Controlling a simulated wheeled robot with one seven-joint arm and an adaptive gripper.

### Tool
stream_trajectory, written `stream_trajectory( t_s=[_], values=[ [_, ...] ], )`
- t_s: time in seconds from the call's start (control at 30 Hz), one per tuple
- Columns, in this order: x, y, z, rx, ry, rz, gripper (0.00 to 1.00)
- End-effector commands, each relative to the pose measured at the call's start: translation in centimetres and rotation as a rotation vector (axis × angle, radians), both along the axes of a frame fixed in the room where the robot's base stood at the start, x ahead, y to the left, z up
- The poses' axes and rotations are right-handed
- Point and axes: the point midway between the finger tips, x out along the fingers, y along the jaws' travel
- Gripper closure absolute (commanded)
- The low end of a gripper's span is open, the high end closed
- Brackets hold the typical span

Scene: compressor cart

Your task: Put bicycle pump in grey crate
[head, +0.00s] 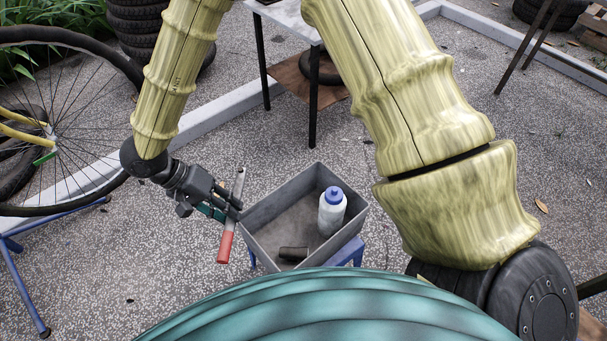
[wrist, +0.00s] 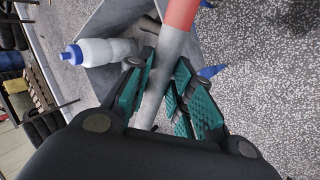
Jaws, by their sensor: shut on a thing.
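My gripper (head: 232,212) is shut on the bicycle pump (head: 226,246), a grey tube with a red part at its lower end. The pump hangs steeply tilted, just left of the grey crate (head: 270,204) in the head view. In the wrist view the pump (wrist: 162,75) runs between the green finger pads of my gripper (wrist: 168,85), with its red part at the top. The crate holds a white bottle with a blue cap (head: 332,212), standing upright, and a dark cylinder (head: 293,253) lying near its front. The bottle also shows in the wrist view (wrist: 95,52).
The crate rests on a blue stand (head: 345,254). The crate's middle floor is bare. A bicycle wheel (head: 75,130) stands at the left by a blue frame (head: 28,278). A table (head: 290,20) with dark legs stands behind. Stacked tyres are at the back.

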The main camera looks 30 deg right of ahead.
Motion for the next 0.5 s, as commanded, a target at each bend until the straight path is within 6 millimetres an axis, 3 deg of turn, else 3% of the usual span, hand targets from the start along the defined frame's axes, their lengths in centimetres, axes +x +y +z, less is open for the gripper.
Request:
stream_trajectory(
  t_s=[0.23, 0.5],
  values=[
    [-0.6, -0.8, -1.3, -0.004, 0.001, -0.013, 1.00],
    [0.1, -6.0, -1.8, -0.005, 0.000, -0.015, 1.00]
  ],
)
